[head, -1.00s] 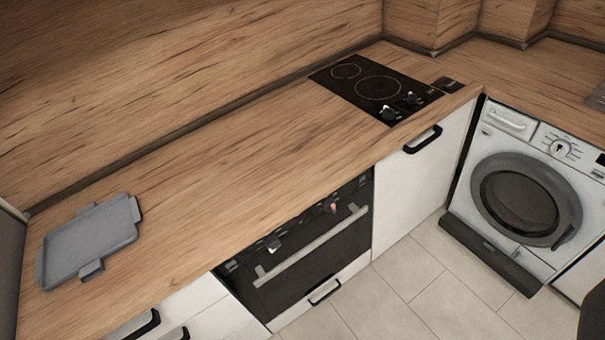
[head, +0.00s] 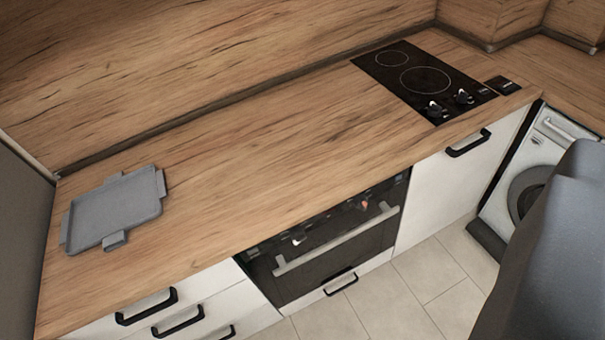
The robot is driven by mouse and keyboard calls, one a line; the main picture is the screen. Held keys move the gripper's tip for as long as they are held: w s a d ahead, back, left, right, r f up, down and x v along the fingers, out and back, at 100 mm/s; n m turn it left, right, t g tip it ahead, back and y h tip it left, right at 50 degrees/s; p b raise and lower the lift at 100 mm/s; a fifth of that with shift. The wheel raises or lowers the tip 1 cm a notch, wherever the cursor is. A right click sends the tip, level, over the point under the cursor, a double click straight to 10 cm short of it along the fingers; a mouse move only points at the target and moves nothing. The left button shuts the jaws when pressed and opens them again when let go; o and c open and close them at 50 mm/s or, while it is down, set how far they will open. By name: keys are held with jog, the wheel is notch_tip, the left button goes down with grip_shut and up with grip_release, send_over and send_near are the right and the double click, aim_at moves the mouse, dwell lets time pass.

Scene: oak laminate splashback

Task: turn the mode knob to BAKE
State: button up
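The black built-in oven (head: 335,247) sits under the counter, with a pale bar handle (head: 338,240) across its door. Its control strip lies just under the counter edge and is partly hidden by it. A light knob (head: 299,237) shows on the left of the strip and another small knob with a reddish spot (head: 364,204) on the right. I cannot tell which is the mode knob; labels and pointer positions are too small to read. A large dark grey part of my arm (head: 560,250) fills the lower right. No gripper fingertips show.
A grey tray (head: 115,211) lies on the left of the wooden counter (head: 250,160). A black hob (head: 422,80) with two knobs is set in at the right. White drawers with black handles flank the oven. A washing machine (head: 520,180) is partly hidden. Tiled floor (head: 385,300) in front is clear.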

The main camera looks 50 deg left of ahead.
jog(key=w+f+n+y+b, duration=0.1)
jog(key=w+f+n+b, duration=0.3)
jog(key=w+f, duration=1.8)
jog(key=w+a+f+n+g+y, duration=0.1)
jog(key=w+a+f+n+y, duration=0.2)
jog(key=f, duration=0.7)
jog(key=a+f+n+g+y, duration=0.1)
jog(key=a+f+n+y, duration=0.15)
jog(key=a+f, duration=0.6)
jog(key=n+g+y+b, duration=0.4)
jog(key=g+y+b, duration=0.25)
jog(key=y, duration=0.35)
send_near(298, 237)
jog(key=x, duration=0.5)
jog(key=f+p+x, duration=0.1)
jog(key=x, duration=0.2)
jog(key=shift+w+a+f, duration=0.1)
jog(key=shift+a, duration=0.05)
jog(key=shift+c, duration=0.2)
